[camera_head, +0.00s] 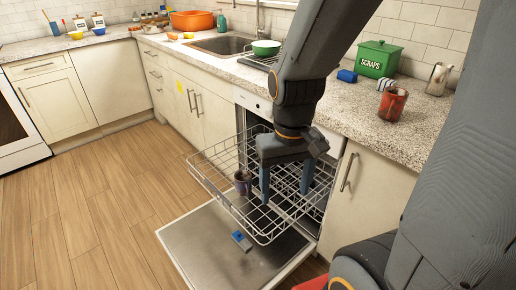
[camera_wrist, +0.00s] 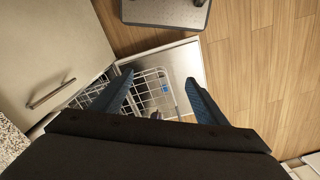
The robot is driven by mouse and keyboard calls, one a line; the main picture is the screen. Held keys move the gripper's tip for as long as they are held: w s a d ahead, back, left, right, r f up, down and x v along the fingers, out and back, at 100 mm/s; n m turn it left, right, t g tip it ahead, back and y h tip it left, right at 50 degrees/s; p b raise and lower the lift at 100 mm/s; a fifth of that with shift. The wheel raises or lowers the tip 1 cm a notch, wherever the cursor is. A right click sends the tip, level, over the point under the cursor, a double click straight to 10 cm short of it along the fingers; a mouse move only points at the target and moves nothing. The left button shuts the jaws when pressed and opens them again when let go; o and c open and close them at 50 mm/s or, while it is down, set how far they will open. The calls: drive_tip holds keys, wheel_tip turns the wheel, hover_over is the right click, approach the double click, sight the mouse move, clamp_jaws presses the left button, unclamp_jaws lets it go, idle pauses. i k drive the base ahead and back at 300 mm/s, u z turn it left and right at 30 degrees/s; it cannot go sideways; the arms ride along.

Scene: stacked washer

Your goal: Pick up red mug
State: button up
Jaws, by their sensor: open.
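A red mug (camera_head: 391,103) stands on the speckled counter at the right, near the counter's front edge. My gripper (camera_head: 284,187) is open with its fingers pointing down over the pulled-out dishwasher rack (camera_head: 215,170), to the left of the red mug and lower than it. The gripper's two fingers also show in the wrist view (camera_wrist: 160,98), apart, with the rack between and below them. The red mug does not show in the wrist view. A dark mug (camera_head: 243,182) is in the rack, left of my fingers.
The dishwasher door (camera_head: 195,262) lies open with a blue item (camera_head: 241,240) on it. On the counter (camera_head: 340,110) are a green scraps bin (camera_head: 377,59), a blue item (camera_head: 347,76), a striped item (camera_head: 386,84) and a metal pitcher (camera_head: 438,79). Wood floor at left is clear.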

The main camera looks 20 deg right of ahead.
sight(395, 99)
drive_tip(key=z, duration=0.05)
drive_tip(key=k, duration=0.5)
drive_tip(key=z, duration=1.9)
drive_tip(key=k, duration=0.5)
drive_tip(key=u, duration=0.7)
drive_tip(key=i, duration=0.4)
drive_tip(key=u, duration=0.25)
drive_tip(key=k, duration=0.35)
drive_tip(key=z, duration=0.7)
drive_tip(key=i, duration=0.5)
drive_tip(key=u, duration=0.45)
